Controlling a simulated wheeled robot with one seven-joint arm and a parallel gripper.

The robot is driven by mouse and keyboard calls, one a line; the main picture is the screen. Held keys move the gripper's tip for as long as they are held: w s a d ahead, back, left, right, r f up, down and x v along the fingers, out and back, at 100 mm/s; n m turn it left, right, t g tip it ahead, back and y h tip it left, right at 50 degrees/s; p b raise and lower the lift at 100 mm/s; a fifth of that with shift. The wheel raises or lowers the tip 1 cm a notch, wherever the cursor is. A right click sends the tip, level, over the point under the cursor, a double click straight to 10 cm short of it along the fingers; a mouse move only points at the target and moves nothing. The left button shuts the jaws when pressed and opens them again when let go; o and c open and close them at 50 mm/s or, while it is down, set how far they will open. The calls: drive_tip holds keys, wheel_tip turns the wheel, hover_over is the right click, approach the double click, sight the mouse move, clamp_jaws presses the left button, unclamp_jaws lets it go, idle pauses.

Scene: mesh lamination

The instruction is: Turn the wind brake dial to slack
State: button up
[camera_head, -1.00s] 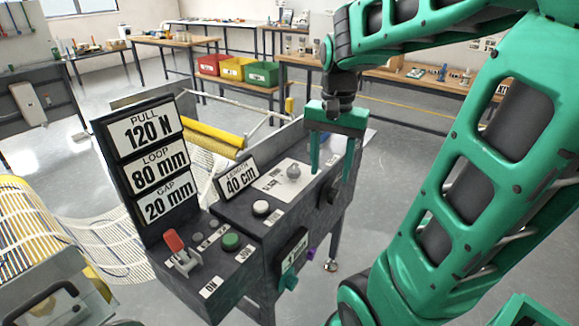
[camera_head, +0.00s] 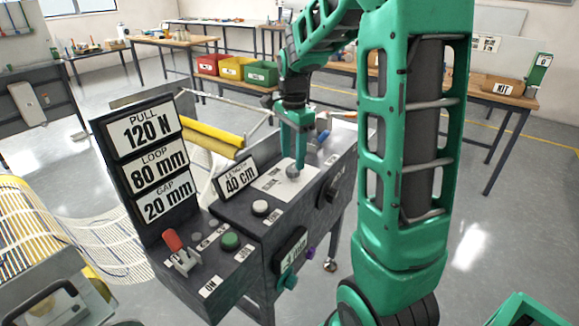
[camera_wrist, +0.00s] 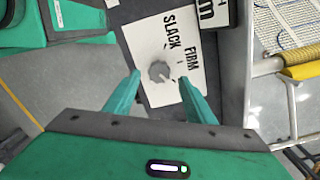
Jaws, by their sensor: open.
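The wind brake dial (camera_head: 293,171) is a small grey knob on a white plate on top of the dark machine console. In the wrist view the dial (camera_wrist: 159,70) sits beside the printed words SLACK and FIRM on its plate (camera_wrist: 150,40). I cannot tell clearly which word its pointer faces. My gripper (camera_head: 294,158) points down at the dial from above. In the wrist view my gripper (camera_wrist: 160,80) has its green fingers apart, one on each side of the dial; contact is not visible.
The display board (camera_head: 148,160) reads PULL 120 N, LOOP 80 mm, GAP 20 mm. A LENGTH 40 cm sign (camera_head: 238,178) stands close left of the dial.

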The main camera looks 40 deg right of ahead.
sight(293, 169)
drive_tip(key=shift+f, duration=2)
drive_tip(key=c, duration=1)
drive_tip(key=shift+c, duration=0.2)
